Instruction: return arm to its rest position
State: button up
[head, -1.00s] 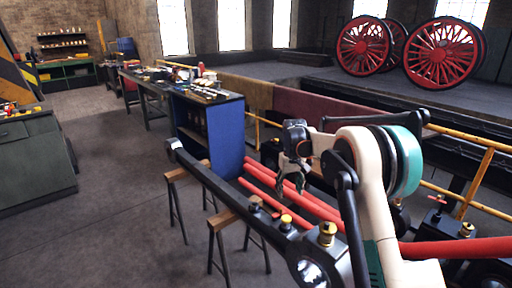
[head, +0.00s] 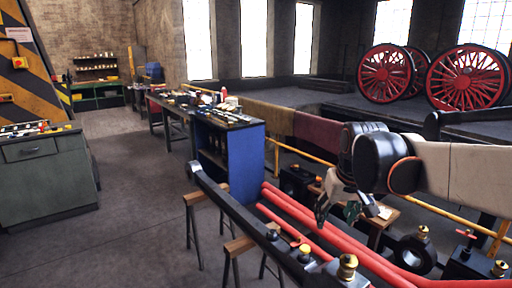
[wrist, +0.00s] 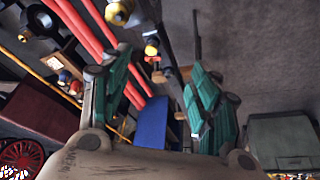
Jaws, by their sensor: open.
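My gripper (head: 338,208) hangs at the end of my pale arm on the right of the head view, pointing down above the red rods. In the wrist view its two green-padded fingers (wrist: 158,105) stand well apart. Nothing shows between them except the background. The black connecting rod (head: 232,212) lies on wooden trestles (head: 193,200) below and to the left of my gripper. My gripper appears clear of it.
Red rods (head: 290,215) run beside the black rod. A blue cabinet (head: 249,164) and a long cluttered bench stand behind. A yellow railing (head: 305,153) borders the raised platform with red wheels (head: 386,74). A grey cabinet (head: 45,175) stands left. The floor between is clear.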

jog(key=s+f+t, duration=0.1)
jog(key=s+f, duration=0.2)
jog(key=s, duration=0.7)
jog(key=s+f+t, duration=0.2)
jog(key=s+f, duration=0.1)
jog(key=s, duration=0.8)
jog(key=shift+m, duration=0.4)
